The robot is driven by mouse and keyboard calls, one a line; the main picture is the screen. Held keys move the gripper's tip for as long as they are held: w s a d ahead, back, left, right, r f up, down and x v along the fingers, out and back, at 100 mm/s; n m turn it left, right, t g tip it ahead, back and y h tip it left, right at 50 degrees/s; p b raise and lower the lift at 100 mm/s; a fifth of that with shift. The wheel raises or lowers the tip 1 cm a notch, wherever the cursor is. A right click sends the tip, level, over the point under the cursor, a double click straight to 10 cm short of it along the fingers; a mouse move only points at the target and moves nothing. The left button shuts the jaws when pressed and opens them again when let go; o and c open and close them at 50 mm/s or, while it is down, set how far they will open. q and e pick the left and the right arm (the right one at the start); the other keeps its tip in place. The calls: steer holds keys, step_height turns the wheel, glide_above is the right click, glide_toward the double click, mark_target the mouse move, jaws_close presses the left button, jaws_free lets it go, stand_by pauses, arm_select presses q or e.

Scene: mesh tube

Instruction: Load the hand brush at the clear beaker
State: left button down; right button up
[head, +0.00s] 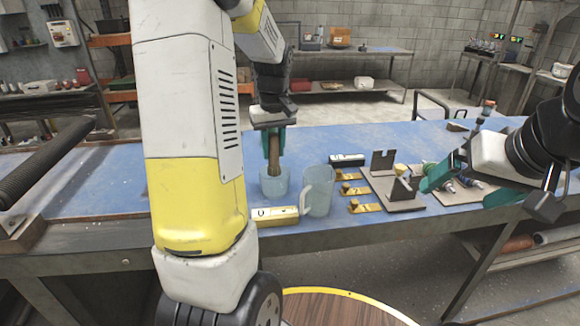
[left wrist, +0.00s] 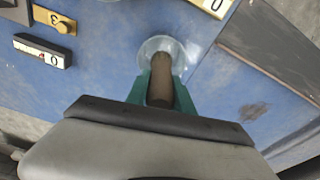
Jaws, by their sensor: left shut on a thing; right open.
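The hand brush (head: 275,160) shows as a brown wooden handle, upright, its lower end at or inside the mouth of the clear beaker (head: 273,186). My left gripper (head: 273,147) is shut on the handle from above. In the left wrist view the handle (left wrist: 160,80) sits between the green fingers, with the beaker rim (left wrist: 160,45) around its far end. Whether the brush touches the beaker floor cannot be told. My right gripper (head: 462,184) is open and empty over the right part of the table.
A clear mug with a handle (head: 318,192) stands just right of the beaker. A yellow label block (head: 274,215) lies in front and a black one (head: 347,160) behind. Brass tags (head: 358,190) and a grey stand (head: 395,188) are to the right. The blue table (head: 110,188) is clear at left.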

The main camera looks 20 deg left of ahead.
arm_select(q)
steer(key=shift+r, duration=2.25)
stand_by(0.4)
steer(key=shift+r, duration=2)
